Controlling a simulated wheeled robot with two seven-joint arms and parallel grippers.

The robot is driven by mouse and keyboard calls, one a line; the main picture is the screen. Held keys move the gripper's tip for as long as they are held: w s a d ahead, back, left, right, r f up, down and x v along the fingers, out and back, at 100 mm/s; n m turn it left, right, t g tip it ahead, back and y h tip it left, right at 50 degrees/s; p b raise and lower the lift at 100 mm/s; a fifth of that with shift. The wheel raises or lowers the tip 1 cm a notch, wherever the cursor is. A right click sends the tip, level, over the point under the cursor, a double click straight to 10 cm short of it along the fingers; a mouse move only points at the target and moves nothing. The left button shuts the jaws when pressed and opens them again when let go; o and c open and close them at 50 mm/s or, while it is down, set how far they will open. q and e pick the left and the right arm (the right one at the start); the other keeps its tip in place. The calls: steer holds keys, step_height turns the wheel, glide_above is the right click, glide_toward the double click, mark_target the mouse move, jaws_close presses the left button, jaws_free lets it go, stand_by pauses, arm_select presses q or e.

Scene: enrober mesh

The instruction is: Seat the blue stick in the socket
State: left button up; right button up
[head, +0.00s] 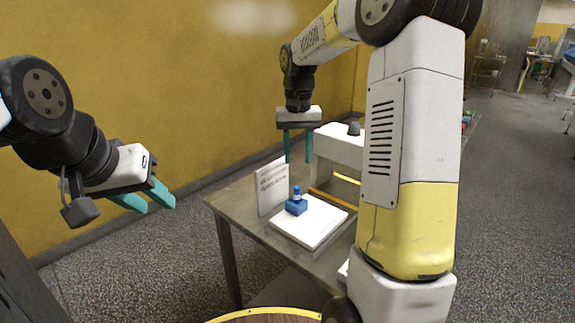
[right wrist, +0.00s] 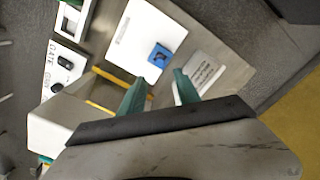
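A blue block (head: 297,207), which looks like the socket, sits on a white board (head: 324,232) on the table. A short blue upright piece with a pale band, likely the blue stick (head: 296,192), stands at the block's top; how deep it sits I cannot tell. In the right wrist view the block (right wrist: 160,54) shows a dark shape on top. My right gripper (head: 298,157) is open and empty above and behind the block; its fingers also show in the right wrist view (right wrist: 158,80). My left gripper (head: 158,206) is open and empty, left of the table.
A white printed card (head: 271,187) stands upright left of the block. A white box-like unit (head: 335,145) with a dark knob stands behind, near yellow strips (head: 330,198) on the table (head: 245,215). My right arm hides the table's right part.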

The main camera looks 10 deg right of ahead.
steer(key=s+r+n+t, duration=0.1)
steer(key=s+r+t, duration=0.2)
steer(key=s+r, duration=0.6)
steer(key=s+a+f+n+t+y, duration=0.1)
steer(key=s+a+f+t+y, duration=0.1)
steer(key=s, duration=1.3)
steer(key=shift+s+f+t, duration=0.15)
steer(key=shift+f+t, duration=0.35)
steer(key=shift+t, duration=0.1)
